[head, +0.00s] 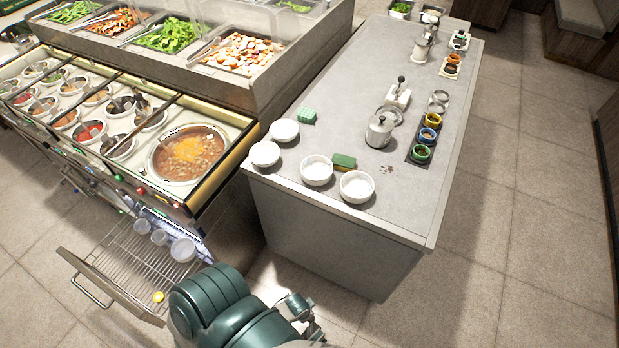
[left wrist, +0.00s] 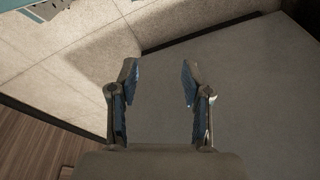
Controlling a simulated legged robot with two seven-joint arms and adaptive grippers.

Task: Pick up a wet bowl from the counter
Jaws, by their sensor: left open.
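Several white bowls stand at the near left end of the grey counter (head: 400,215): a back-left bowl (head: 284,130), a left bowl (head: 265,154), a middle bowl (head: 317,171) and a front-right bowl (head: 357,187). I cannot tell which of them is wet. My left gripper (head: 302,308) is low in the head view, below and in front of the counter's near end, apart from the bowls. In the left wrist view the left gripper (left wrist: 159,80) is open and empty, facing a plain grey surface and floor tiles. My right gripper is not in view.
A green sponge (head: 344,161) lies between the bowls, and a mint-green block (head: 307,116) behind them. A metal pot (head: 380,130) and a sauce tray (head: 422,148) stand farther back. An open wire drawer (head: 130,262) juts out at left beside a soup well (head: 188,152).

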